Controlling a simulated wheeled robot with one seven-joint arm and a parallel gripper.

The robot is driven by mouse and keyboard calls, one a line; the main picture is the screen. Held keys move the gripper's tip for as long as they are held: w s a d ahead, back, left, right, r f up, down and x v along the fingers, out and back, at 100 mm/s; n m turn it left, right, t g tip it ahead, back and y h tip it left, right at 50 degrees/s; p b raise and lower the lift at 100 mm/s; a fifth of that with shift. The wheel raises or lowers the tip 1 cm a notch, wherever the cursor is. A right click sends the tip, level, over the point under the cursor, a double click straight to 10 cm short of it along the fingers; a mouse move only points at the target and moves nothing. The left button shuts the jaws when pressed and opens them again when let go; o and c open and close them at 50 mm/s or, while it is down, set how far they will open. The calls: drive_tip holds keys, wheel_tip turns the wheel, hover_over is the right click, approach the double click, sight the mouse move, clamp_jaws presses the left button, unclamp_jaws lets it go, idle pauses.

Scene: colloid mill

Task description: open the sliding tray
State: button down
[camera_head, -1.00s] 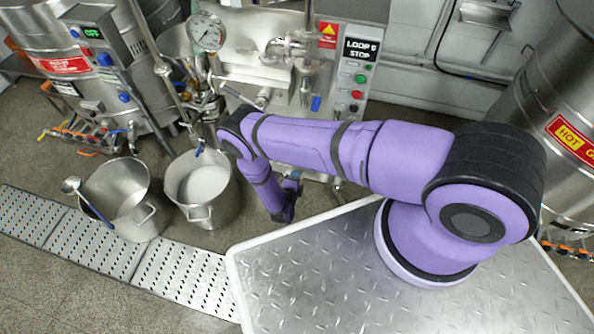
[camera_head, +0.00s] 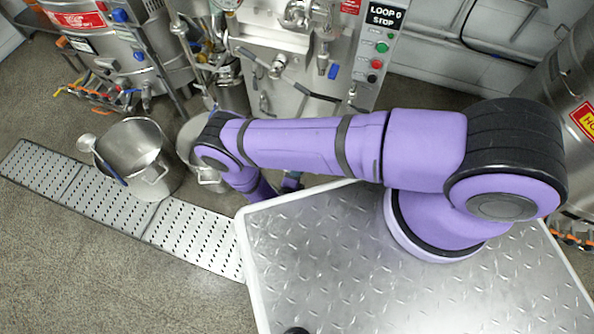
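The steel machine (camera_head: 300,75) stands behind my arm, with a front panel, a long dark bar handle and a blue-handled valve (camera_head: 333,71). I cannot make out which part is the sliding tray; my arm and the platform edge hide the machine's lower front. My purple arm stretches left across the view, and its last visible link bends down behind the platform edge. My gripper is hidden there, so its fingers and anything in them do not show.
A second pot (camera_head: 199,163) is partly behind my elbow. A perforated drain cover (camera_head: 100,203) crosses the floor. A control panel (camera_head: 379,48) is at the upper right of the machine.

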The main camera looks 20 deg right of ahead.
drive_tip(key=c, duration=1.2)
unclamp_jaws()
drive_tip(key=shift+c, duration=0.2)
drive_tip(key=v, duration=1)
drive_tip(key=shift+s+a, duration=0.2)
drive_tip(key=shift+s, duration=0.1)
drive_tip(key=shift+r, duration=0.1)
